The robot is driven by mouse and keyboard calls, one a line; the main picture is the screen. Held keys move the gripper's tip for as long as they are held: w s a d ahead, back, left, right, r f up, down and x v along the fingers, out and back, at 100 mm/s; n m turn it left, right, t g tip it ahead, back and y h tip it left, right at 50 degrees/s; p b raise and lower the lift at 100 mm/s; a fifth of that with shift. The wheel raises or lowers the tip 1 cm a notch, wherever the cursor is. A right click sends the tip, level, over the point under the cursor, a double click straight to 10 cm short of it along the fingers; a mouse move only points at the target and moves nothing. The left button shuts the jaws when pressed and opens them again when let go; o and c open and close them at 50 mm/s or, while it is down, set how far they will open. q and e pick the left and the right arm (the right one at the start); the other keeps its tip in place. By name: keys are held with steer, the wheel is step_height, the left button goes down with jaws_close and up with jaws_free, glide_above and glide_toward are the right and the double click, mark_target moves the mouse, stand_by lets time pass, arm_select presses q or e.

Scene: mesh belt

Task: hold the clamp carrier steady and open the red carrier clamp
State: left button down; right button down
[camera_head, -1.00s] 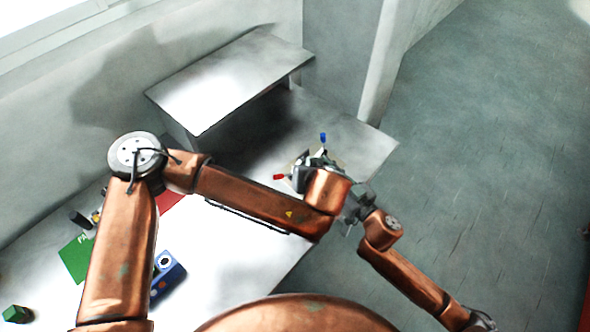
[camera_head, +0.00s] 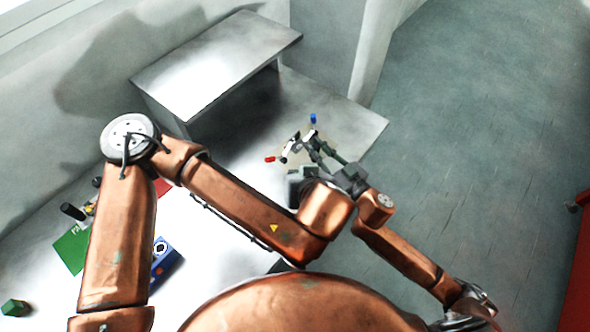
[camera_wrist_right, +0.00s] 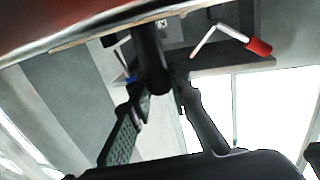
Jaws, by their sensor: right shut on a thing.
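The clamp carrier lies near the right end of the table, mostly covered by my grippers. Its red clamp (camera_head: 269,159) points its red-tipped lever left; its blue clamp (camera_head: 313,118) points its tip away from me. In the right wrist view the red tip (camera_wrist_right: 257,47) is on a bent pale lever, and a little of the blue tip (camera_wrist_right: 125,80) shows. My right gripper (camera_head: 317,143) reaches in from the right; its fingertips (camera_wrist_right: 160,88) are closed about a dark round post (camera_wrist_right: 153,58) at the carrier. My left gripper (camera_head: 298,182) is on the near side of the carrier, its fingers unclear.
A raised grey shelf (camera_head: 215,62) stands at the table's back. A green board (camera_head: 72,248), a blue device (camera_head: 165,262) and a green block (camera_head: 15,308) lie on the left. Open floor (camera_head: 470,130) is on the right, with a red object (camera_head: 578,265) at its edge.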

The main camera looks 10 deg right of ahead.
steer(key=c, duration=1.7)
jaws_free()
